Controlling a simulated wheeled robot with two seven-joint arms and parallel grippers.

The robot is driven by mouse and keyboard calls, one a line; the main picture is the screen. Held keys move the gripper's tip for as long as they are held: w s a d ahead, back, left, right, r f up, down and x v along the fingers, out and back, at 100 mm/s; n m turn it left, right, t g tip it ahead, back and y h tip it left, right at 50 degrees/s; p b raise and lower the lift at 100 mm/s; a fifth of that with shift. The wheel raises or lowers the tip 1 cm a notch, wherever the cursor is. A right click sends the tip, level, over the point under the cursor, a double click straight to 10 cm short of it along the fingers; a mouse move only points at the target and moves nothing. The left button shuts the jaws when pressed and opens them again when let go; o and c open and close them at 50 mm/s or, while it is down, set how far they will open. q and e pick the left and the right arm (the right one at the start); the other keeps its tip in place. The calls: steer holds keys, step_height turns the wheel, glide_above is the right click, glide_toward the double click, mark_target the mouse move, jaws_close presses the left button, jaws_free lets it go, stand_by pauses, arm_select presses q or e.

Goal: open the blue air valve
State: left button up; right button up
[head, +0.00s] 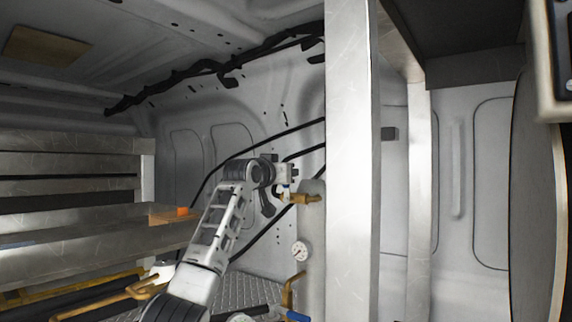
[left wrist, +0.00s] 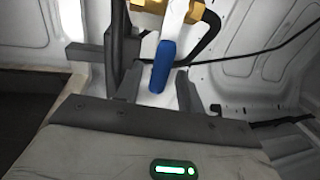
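The blue valve handle (left wrist: 162,66) shows in the left wrist view as a short blue lever hanging below a brass fitting (left wrist: 172,5). My left gripper (left wrist: 155,88) is open, with one dark finger on each side of the handle. I cannot tell whether either finger touches it. In the head view, my left gripper (head: 285,174) is beside a brass fitting (head: 305,198) on a grey tank. The handle there is mostly hidden by the gripper. My right gripper is not in view.
A pressure gauge (head: 301,251) is below the fitting. Another blue-handled part (head: 297,316) is at the bottom edge. A tall metal post (head: 351,160) stands close to the right. Metal shelves (head: 75,220) are at left. Black hoses run along the van wall.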

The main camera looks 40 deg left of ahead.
arm_select(q)
steer(key=shift+x, duration=0.85)
jaws_close()
